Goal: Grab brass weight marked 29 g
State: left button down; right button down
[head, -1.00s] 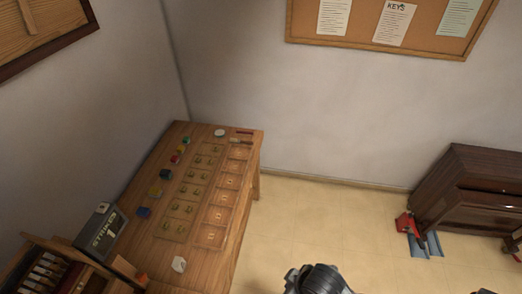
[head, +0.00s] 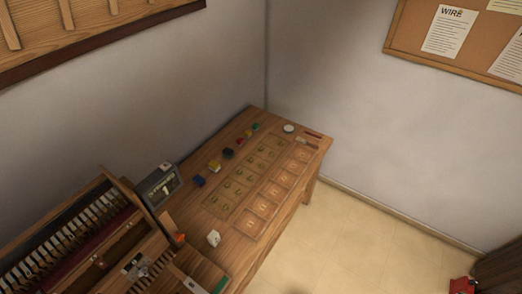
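A wooden table (head: 232,243) stands in the corner, in the head view. A long board (head: 237,184) on it has a grid of cells with small yellowish marks or pieces. Beside it is a column of squares (head: 263,208) with small pale marks. Any brass weights here are too small to tell apart, and no 29 g marking can be read. Neither of my grippers is in view.
Several coloured blocks, including a blue one (head: 199,181) and a yellow one (head: 214,166), line the table's far-left side. A round white dial (head: 289,128) is at the back. A white block (head: 213,238), a grey box (head: 160,186) and an opened piano action (head: 85,235) are nearer.

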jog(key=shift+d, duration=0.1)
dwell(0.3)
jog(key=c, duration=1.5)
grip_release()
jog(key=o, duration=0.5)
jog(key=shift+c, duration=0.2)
